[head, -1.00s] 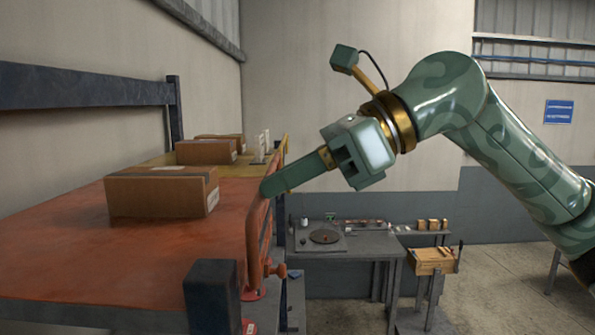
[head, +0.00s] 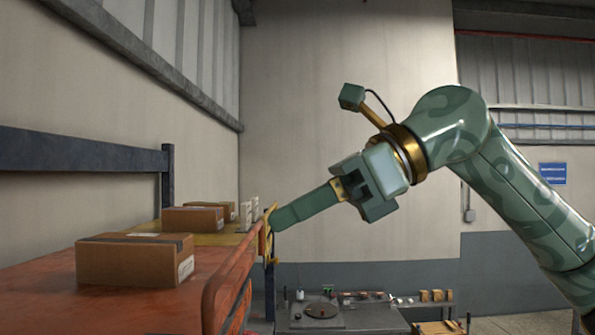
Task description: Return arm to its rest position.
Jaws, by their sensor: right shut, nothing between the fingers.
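My right arm comes in from the right of the head view, green with a gold wrist ring. My right gripper (head: 277,220) points left and slightly down, its fingers together and empty. Its tip shows in front of the yellow end of the orange rail (head: 236,275); I cannot tell whether they touch. My left gripper is out of view.
Cardboard boxes (head: 130,262) (head: 191,219) stand on the orange-topped surface (head: 205,258) at the left. A dark post and beam (head: 80,152) run behind it. A grey workbench (head: 370,320) with a round plate stands low at centre. The wall space above is clear.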

